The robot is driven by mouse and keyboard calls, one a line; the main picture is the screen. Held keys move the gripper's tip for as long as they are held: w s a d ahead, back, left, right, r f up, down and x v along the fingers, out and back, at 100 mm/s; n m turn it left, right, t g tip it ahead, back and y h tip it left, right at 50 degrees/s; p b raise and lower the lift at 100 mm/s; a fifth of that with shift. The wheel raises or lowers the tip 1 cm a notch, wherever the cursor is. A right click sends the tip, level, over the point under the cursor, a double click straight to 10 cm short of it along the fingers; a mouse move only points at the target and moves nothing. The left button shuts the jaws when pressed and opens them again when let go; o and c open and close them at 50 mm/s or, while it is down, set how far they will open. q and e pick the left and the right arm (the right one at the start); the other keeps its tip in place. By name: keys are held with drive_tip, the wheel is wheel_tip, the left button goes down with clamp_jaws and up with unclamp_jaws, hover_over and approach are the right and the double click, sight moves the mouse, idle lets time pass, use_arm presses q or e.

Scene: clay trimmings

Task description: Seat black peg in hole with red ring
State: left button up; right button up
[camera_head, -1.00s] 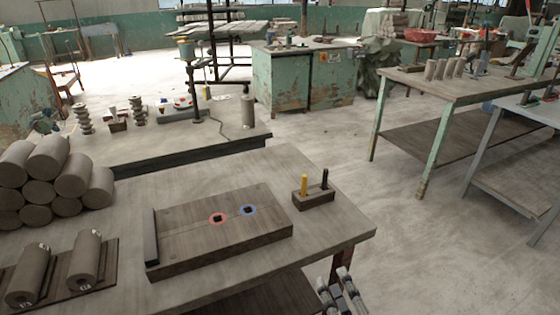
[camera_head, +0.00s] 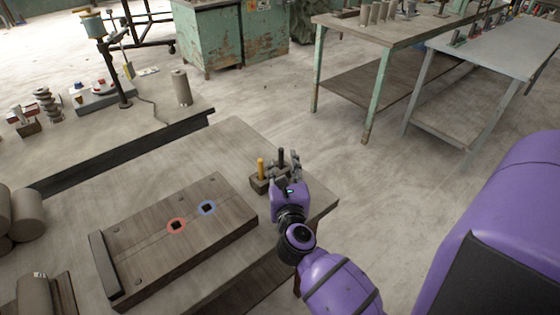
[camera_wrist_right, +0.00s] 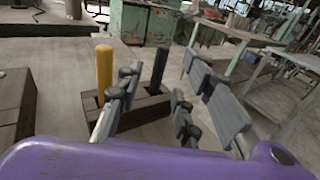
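The black peg (camera_head: 281,156) stands upright in a small dark holder (camera_head: 258,184), beside a yellow peg (camera_head: 261,169). In the right wrist view the black peg (camera_wrist_right: 158,68) shows beyond and between the spread fingers of my right gripper (camera_wrist_right: 172,100), with the yellow peg (camera_wrist_right: 104,72) to the left. My right gripper (camera_head: 289,168) is open and close to the holder; no contact with the black peg shows. The wooden board (camera_head: 140,262) has a square hole with a red ring (camera_head: 176,225) and one with a blue ring (camera_head: 207,208), both empty. My left gripper is out of view.
The board lies on the worktable (camera_head: 232,140), left of the holder, with a dark raised strip (camera_head: 104,265) along its left end. Clay cylinders (camera_head: 22,215) lie at the left. The tabletop behind the board is clear.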

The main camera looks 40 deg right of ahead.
sight(281, 157)
drive_tip(key=x, duration=0.3)
drive_tip(key=shift+w+d, duration=0.15)
drive_tip(key=shift+w, duration=0.05)
drive_tip(key=shift+c, duration=0.2)
drive_tip(key=shift+r, duration=0.1)
clamp_jaws()
